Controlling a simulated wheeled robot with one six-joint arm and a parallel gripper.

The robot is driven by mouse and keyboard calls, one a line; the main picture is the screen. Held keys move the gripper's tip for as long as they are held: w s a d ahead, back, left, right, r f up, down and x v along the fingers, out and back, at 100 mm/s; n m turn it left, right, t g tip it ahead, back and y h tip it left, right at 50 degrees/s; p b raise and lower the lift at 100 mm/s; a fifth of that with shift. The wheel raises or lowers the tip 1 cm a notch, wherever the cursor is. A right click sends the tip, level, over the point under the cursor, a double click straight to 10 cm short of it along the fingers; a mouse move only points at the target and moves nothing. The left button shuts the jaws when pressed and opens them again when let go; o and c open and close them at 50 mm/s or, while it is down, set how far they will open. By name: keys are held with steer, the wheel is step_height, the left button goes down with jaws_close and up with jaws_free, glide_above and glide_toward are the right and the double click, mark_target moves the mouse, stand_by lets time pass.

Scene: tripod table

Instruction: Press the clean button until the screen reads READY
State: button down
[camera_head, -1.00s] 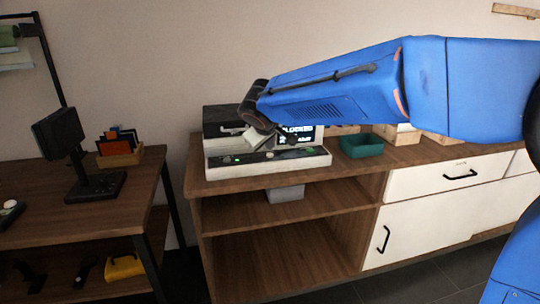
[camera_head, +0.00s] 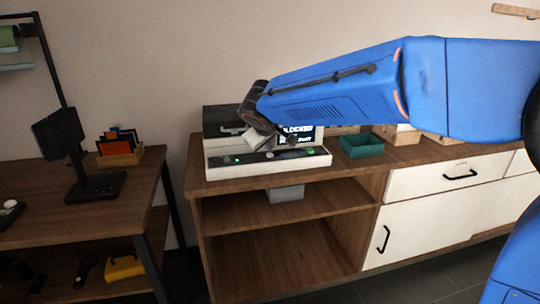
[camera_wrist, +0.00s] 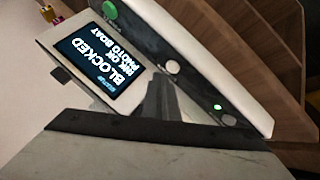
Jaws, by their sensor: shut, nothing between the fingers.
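The printer-like machine (camera_head: 310,160) stands on the wooden cabinet, partly behind my arm. Its screen (camera_wrist: 100,60) reads BLOCKED in large letters, with smaller lines under it that are hard to read; part of the screen (camera_head: 302,136) shows in the head view. On its dark panel in the wrist view are a green button (camera_wrist: 110,9), a pale round button (camera_wrist: 173,67) and a small green light (camera_wrist: 218,107). I cannot read which is the clean button. My gripper (camera_head: 256,138) is shut and empty, over the machine's front; its dark fingers (camera_wrist: 161,84) appear between screen and panel. Contact cannot be told.
A green tray (camera_head: 361,146) and pale boxes (camera_head: 398,136) stand right of the machine on the cabinet top (camera_head: 340,172). At left, another table (camera_head: 130,205) holds a black stand (camera_head: 75,170) and a wooden holder with coloured cards (camera_head: 120,157). The cabinet shelves below are mostly empty.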

steer(key=shift+f, duration=0.35)
steer(key=shift+f, duration=0.45)
stand_by(0.8)
stand_by(0.3)
steer(key=shift+r, duration=0.9)
step_height(320, 180, up, 5)
stand_by(0.5)
stand_by(0.4)
